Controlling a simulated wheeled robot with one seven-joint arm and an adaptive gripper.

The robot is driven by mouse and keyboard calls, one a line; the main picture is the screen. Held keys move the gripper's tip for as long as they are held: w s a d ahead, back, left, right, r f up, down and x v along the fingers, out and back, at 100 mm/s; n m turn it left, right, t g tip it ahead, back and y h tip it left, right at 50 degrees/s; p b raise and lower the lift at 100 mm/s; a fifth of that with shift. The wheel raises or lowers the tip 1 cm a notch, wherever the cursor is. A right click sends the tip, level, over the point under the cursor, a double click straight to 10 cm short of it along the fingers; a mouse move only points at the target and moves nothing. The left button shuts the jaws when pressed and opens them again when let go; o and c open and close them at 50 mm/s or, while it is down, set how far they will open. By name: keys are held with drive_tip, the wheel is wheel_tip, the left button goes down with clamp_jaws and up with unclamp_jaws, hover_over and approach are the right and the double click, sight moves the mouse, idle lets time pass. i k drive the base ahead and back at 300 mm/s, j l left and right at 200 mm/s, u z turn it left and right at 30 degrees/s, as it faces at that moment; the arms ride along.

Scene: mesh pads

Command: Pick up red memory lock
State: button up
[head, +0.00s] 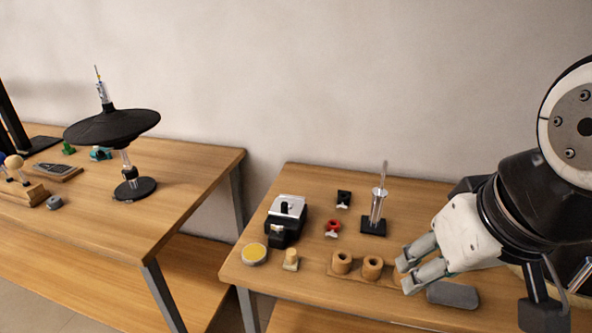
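The red memory lock (332,226) appears as a small red piece with a whitish part at its lower edge. It lies on the right wooden table, left of the metal rod on a black base. My gripper (405,275) is to the right of the red piece and nearer the table's front, over or beside the wooden block with round holders. Its two grey fingers point left with a gap between them, and nothing shows between them. How high it is above the table is hard to tell.
Around the red piece are a small black piece (344,198), a rod on a black base (374,222), a black-and-silver device (287,218) and a wooden holder (357,267). A yellow-topped tin (254,253) and a dark grey pad (453,295) lie near the front. A gap separates the left table (190,180).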

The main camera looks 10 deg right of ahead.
sight(334, 224)
drive_tip(key=i+j+z, duration=0.25)
drive_tip(key=j+z, duration=0.3)
drive_tip(key=j, duration=0.15)
drive_tip(key=i+j+z, duration=0.25)
drive_tip(key=j, duration=0.2)
drive_tip(key=j+z, duration=0.3)
drive_tip(key=j, duration=0.1)
